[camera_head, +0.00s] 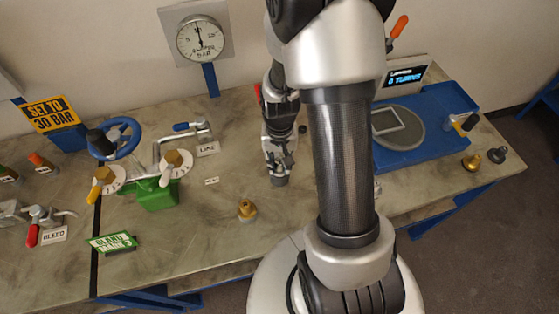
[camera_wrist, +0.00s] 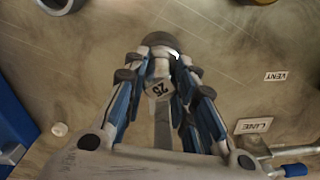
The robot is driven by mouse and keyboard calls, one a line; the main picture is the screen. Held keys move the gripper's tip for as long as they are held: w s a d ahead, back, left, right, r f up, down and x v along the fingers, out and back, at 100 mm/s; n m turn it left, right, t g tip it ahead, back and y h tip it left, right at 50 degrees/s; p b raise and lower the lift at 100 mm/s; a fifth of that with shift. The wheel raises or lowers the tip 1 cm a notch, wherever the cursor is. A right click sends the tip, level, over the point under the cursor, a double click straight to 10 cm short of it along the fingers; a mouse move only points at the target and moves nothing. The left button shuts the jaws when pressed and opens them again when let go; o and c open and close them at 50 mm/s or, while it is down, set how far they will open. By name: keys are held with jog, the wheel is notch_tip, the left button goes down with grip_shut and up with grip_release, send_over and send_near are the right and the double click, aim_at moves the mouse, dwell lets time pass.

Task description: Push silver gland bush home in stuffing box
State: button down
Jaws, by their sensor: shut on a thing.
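My gripper (camera_head: 279,160) points down over the middle of the bench, fingers shut on a small silver-grey round piece (camera_head: 279,181), which looks like the silver gland bush. In the wrist view this piece (camera_wrist: 160,40) shows as a dark round end with a bright edge, beyond the fingertips (camera_wrist: 160,58). A pale face marked 26 (camera_wrist: 160,87) shows between the fingers. The piece is at or just above the bench top; I cannot tell which. A green valve body (camera_head: 155,193) stands left of my gripper, apart from it. I cannot make out the stuffing box opening.
A brass fitting (camera_head: 247,210) stands front-left of my gripper. A blue handwheel (camera_head: 113,137), white dials (camera_head: 176,163) and a LINE lever (camera_head: 190,127) are to the left. A blue tray (camera_head: 448,105) is right. My arm hides part of the bench.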

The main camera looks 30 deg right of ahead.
aim_at(279, 161)
jog(key=shift+f, duration=0.2)
jog(key=c, duration=1.2)
grip_release()
jog(key=shift+c, duration=0.2)
jog(key=shift+r, duration=0.15)
notch_tip(279, 161, up, 12)
